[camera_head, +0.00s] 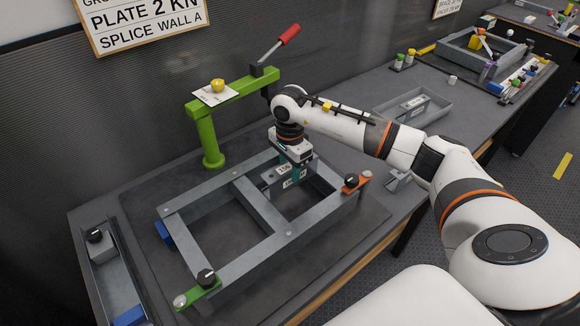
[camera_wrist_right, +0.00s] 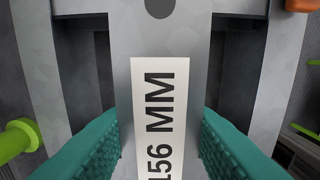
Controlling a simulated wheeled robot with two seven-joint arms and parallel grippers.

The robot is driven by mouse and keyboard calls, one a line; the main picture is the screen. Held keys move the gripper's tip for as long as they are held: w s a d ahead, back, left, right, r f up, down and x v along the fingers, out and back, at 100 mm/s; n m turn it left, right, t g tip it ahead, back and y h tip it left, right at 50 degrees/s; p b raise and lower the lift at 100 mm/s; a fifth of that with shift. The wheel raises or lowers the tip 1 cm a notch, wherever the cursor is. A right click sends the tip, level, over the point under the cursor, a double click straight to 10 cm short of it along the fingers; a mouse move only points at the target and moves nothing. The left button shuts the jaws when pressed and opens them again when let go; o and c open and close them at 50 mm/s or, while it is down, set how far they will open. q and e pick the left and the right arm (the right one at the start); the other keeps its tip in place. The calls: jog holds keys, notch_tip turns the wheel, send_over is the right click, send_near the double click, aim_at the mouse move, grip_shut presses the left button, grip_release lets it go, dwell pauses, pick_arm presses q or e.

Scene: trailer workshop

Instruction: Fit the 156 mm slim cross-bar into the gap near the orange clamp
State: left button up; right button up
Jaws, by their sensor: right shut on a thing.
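My right gripper (camera_head: 293,176) points down over the right part of the grey frame (camera_head: 262,249). It is shut on the grey slim cross-bar (camera_head: 269,179). In the right wrist view the bar (camera_wrist_right: 165,30) runs up the picture between the teal finger pads, with its white "156 MM" label showing. The bar is over the opening on the orange clamp's side; I cannot tell whether it is seated or still above the rails. The orange clamp (camera_head: 356,184), with a black knob, sits at the frame's right corner. My left gripper is not in view.
One cross-bar (camera_head: 261,205) spans the frame's middle. A green clamp (camera_head: 197,292) sits at its front corner. A green post with an arm (camera_head: 210,140) and red-handled lever stands behind. Trays lie at left (camera_head: 112,262) and back right (camera_head: 437,111).

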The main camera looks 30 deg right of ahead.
aim_at(290, 165)
jog(key=shift+f+b, duration=2.95)
jog(key=shift+f, duration=0.55)
jog(key=o, duration=1.1)
notch_tip(290, 165, up, 12)
jog(key=b, duration=0.2)
jog(key=shift+f+b, duration=0.25)
jog(key=shift+b, duration=0.1)
jog(key=shift+r, duration=0.25)
